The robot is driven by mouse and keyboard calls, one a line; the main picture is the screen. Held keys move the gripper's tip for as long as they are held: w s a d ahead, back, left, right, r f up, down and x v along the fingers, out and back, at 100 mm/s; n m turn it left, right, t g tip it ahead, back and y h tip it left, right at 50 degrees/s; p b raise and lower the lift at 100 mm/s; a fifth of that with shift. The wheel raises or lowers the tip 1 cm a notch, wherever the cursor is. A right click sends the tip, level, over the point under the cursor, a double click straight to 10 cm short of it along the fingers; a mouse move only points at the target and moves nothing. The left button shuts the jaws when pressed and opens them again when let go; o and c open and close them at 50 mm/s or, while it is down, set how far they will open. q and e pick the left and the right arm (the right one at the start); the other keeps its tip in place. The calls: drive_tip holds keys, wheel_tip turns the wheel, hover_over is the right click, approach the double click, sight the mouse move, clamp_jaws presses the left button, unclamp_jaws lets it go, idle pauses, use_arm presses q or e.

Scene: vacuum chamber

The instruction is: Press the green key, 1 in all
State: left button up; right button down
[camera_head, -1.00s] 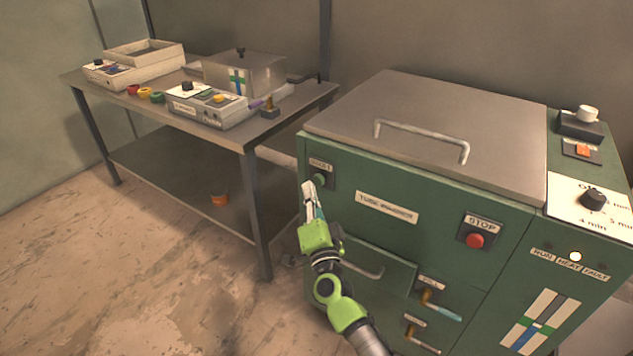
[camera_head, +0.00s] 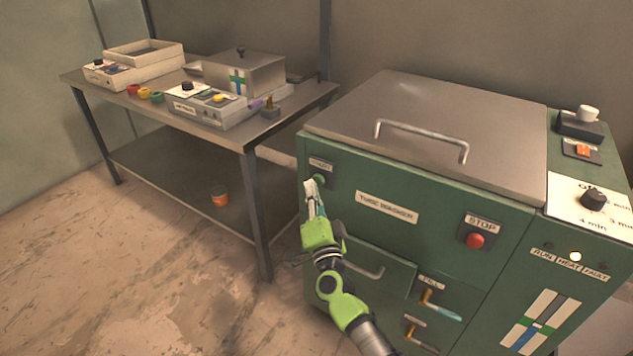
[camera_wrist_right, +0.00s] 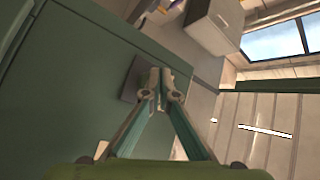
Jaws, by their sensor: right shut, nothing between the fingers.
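The green key (camera_head: 320,180) sits on a dark plate under a small label, at the upper left of the green machine's front (camera_head: 387,235). My right gripper (camera_head: 310,187) is shut and empty, its fingertips at the key's lower left in the head view and partly over the plate. In the wrist view, the closed fingertips (camera_wrist_right: 158,88) lie over the edge of the dark plate (camera_wrist_right: 131,80) and hide the key. I cannot tell whether they touch it. My left gripper is in neither view.
A red STOP button (camera_head: 475,241) is farther right on the same front. Below are a drawer handle (camera_head: 362,268) and small levers (camera_head: 428,297). A metal table (camera_head: 250,140) with several devices stands to the left. The floor before it is mostly clear.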

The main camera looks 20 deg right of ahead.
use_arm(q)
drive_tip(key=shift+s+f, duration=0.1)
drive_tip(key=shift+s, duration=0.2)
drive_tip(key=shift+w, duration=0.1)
use_arm(e)
drive_tip(key=shift+d, duration=0.1)
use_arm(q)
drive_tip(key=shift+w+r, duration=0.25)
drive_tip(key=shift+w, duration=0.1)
use_arm(e)
drive_tip(key=shift+w+d, duration=0.15)
drive_tip(key=shift+w, duration=0.05)
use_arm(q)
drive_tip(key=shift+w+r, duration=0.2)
use_arm(e)
drive_tip(key=shift+w+d, duration=0.1)
drive_tip(key=shift+d, duration=0.05)
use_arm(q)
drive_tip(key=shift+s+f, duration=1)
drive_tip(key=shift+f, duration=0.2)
use_arm(e)
drive_tip(key=shift+s+a, duration=0.6)
drive_tip(key=shift+a, duration=0.1)
use_arm(q)
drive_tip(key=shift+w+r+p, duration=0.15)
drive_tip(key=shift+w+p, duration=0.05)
drive_tip(key=shift+p, duration=0.1)
use_arm(e)
drive_tip(key=shift+a, duration=0.1)
